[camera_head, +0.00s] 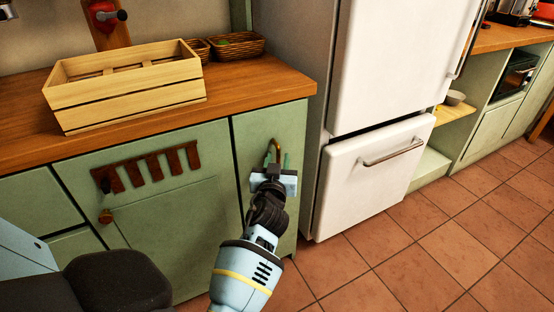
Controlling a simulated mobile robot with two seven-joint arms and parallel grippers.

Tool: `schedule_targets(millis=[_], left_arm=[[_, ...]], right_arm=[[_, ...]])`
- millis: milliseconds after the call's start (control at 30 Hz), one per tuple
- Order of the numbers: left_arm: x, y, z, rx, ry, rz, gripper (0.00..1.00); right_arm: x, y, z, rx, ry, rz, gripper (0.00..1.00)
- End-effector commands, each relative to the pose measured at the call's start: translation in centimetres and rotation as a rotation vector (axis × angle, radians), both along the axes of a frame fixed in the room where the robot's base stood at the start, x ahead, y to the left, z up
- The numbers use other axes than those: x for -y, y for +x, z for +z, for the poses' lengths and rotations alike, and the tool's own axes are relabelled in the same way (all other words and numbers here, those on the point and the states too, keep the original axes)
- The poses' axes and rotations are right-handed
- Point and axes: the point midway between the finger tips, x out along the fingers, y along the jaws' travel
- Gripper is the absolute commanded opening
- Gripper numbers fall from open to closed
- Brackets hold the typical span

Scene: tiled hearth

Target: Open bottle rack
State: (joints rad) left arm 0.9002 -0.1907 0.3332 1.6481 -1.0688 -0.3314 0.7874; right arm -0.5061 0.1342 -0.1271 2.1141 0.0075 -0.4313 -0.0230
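The bottle rack appears to be the narrow green front (252,127) at the right end of the counter, flush with the cabinet beside it. A curved brass-coloured handle (277,148) stands on it. My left gripper (277,161) is right at this handle, with its fingers pointing at the front. The two fingertips look apart, with the handle's lower part close to or between them. Contact cannot be made out. The gripper body hides the lower middle of the front. My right gripper is not in view.
A wooden crate (130,95) and wicker baskets (237,46) stand on the wooden counter (270,80). A white fridge (375,175) stands close to the right of the narrow front. The tiled floor (440,240) is clear at right.

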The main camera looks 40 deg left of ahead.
Motion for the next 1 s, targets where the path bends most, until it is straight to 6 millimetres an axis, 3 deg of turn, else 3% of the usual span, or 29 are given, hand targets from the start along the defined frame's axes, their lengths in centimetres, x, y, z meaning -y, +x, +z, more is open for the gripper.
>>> schedule_targets(millis=[200,433,1000], left_arm=[[0.02,0.01,0.02,0.000,0.000,0.000,0.31],[0.00,0.00,0.02,0.000,0.000,0.000,0.01],[-0.42,0.03,0.01,0.000,0.000,0.000,0.00]], right_arm=[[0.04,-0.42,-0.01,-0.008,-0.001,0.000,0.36],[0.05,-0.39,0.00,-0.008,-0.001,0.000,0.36],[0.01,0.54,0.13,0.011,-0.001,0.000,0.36]])
